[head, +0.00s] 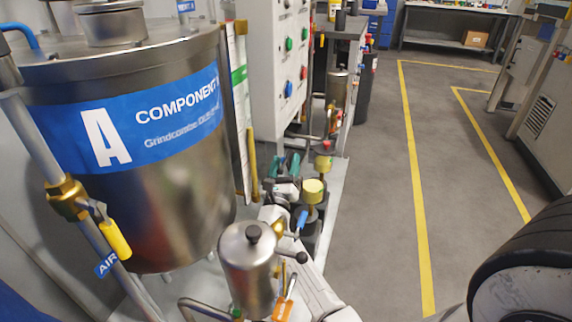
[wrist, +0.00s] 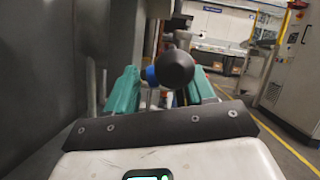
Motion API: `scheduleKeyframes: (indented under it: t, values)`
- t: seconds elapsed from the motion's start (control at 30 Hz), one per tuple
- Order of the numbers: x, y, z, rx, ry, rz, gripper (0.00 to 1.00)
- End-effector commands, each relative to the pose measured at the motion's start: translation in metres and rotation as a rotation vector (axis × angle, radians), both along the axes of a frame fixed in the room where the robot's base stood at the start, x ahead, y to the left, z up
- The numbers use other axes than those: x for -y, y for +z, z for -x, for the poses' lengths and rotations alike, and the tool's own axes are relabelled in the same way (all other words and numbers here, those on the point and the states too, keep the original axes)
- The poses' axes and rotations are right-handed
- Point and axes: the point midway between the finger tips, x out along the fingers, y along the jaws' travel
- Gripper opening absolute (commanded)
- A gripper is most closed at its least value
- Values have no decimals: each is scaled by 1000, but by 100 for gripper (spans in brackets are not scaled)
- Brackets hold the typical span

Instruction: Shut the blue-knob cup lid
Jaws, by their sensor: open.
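My gripper (head: 286,164) has teal fingers and is open, low beside the large steel tank, beyond the small steel pot in the head view. In the wrist view my gripper (wrist: 163,72) has its fingers spread. A small blue knob (wrist: 149,75) shows between them, near the left finger. A larger black ball (wrist: 174,68) stands just right of it and hides what lies behind. I see no grip on either; whether a finger touches the blue knob I cannot tell. The cup and lid cannot be made out clearly, nor whether the lid is raised.
The large steel tank (head: 175,215) fills the left. A small steel pot (head: 248,270) with a black-knobbed lid stands in front. A yellow-topped fitting (head: 313,190) is right of my gripper. A control cabinet (head: 277,75) stands behind. The grey floor (head: 380,215) at right is clear.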

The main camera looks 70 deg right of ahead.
Motion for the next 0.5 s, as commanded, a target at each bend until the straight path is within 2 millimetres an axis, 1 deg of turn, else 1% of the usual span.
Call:
scheduleKeyframes:
  t: [0.03,0.17,0.43,0.5]
  values:
    - [4,1,0,0,-2,1,53]
    - [9,3,-1,-1,-1,0,53]
    - [10,4,-2,-1,0,0,53]
    - [10,4,-2,-1,0,0,46]
